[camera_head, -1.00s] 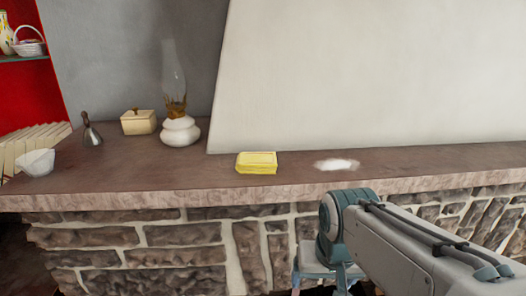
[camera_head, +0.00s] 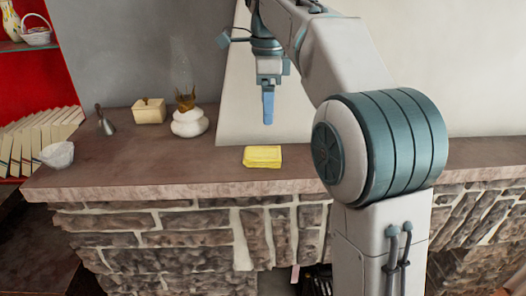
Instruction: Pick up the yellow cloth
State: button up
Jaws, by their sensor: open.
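The yellow cloth (camera_head: 262,157) is a folded, flat block lying on the brown mantel shelf (camera_head: 130,175), near its middle. My gripper (camera_head: 268,108) hangs above the cloth, pointing down, with a clear gap between them. Its fingers are seen side-on and overlap, so the space between them is hidden. Nothing shows held in it.
An oil lamp (camera_head: 189,122), a cream box (camera_head: 149,111), a metal bell-like object (camera_head: 105,120) and a white bowl (camera_head: 57,155) stand left of the cloth. A white slanted wall (camera_head: 240,95) rises behind it.

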jog(key=b, duration=0.1)
send_over(264, 152)
jog(key=shift+m, duration=0.3)
jog(key=f, duration=0.7)
jog(key=shift+s+f, duration=0.25)
jog(key=shift+s, duration=0.1)
jog(key=shift+w+f+p, duration=0.15)
jog(key=shift+f+p, duration=0.05)
jog(key=shift+f, duration=1.25)
jog(key=shift+w+f+p, duration=0.15)
jog(key=shift+f, duration=1.3)
jog(key=c, duration=1.1)
